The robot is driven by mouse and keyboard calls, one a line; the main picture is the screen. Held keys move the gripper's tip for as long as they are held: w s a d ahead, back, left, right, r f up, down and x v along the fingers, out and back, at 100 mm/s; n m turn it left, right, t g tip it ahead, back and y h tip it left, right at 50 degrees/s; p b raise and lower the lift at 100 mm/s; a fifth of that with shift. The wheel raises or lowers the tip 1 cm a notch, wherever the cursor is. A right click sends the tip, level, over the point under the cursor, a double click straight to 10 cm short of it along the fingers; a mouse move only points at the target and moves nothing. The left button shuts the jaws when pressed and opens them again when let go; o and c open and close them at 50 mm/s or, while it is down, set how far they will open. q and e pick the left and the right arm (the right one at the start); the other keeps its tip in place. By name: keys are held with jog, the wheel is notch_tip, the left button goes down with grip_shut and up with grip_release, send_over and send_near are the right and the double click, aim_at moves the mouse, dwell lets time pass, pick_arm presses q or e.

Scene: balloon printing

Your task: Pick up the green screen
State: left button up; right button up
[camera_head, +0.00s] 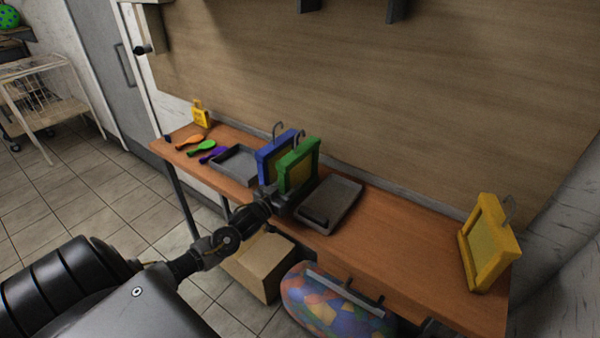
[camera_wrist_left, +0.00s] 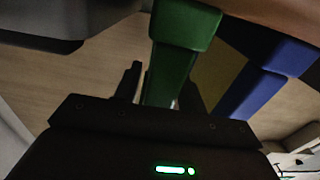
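The green screen (camera_head: 298,166), a green frame with a yellowish panel, stands upright on the wooden table, close beside the blue screen (camera_head: 274,150). My left gripper (camera_head: 280,198) is at the near lower side of the green screen. In the left wrist view, the green frame (camera_wrist_left: 172,70) runs down between the two dark fingers of my left gripper (camera_wrist_left: 165,90). A narrow gap shows at the left finger, so the gripper looks open around the frame. The blue screen (camera_wrist_left: 265,85) is just right of it there. My right gripper cannot be made out.
A grey tray (camera_head: 345,190) lies right of the screens and another tray (camera_head: 236,178) left. A yellow screen (camera_head: 490,245) stands at the right end. The table (camera_head: 400,250) is clear between the right tray and yellow screen.

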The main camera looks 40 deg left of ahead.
aim_at(282, 168)
pick_arm(q)
grip_shut()
jog(key=shift+r, duration=0.1)
jog(key=shift+r+b, duration=0.3)
jog(key=shift+r, duration=0.15)
jog(key=r, duration=0.2)
jog(key=shift+s+r+b, duration=0.2)
jog(key=shift+r+b, duration=0.15)
jog(key=shift+b, duration=0.05)
jog(key=s+r, duration=0.1)
jog(key=r, duration=0.1)
jog(key=s+r, duration=0.1)
jog(key=s, duration=0.1)
jog(key=s+r, duration=0.2)
jog(key=shift+s+d+r+b, duration=0.1)
jog(key=shift+d+r+b, duration=0.2)
jog(key=shift+b, duration=0.1)
jog(key=s+r+b, duration=0.1)
jog(key=s+r, duration=0.2)
jog(key=s, duration=0.5)
jog(key=shift+s+d+r, duration=0.15)
jog(key=shift+d+r, duration=0.15)
jog(key=shift+r, duration=0.1)
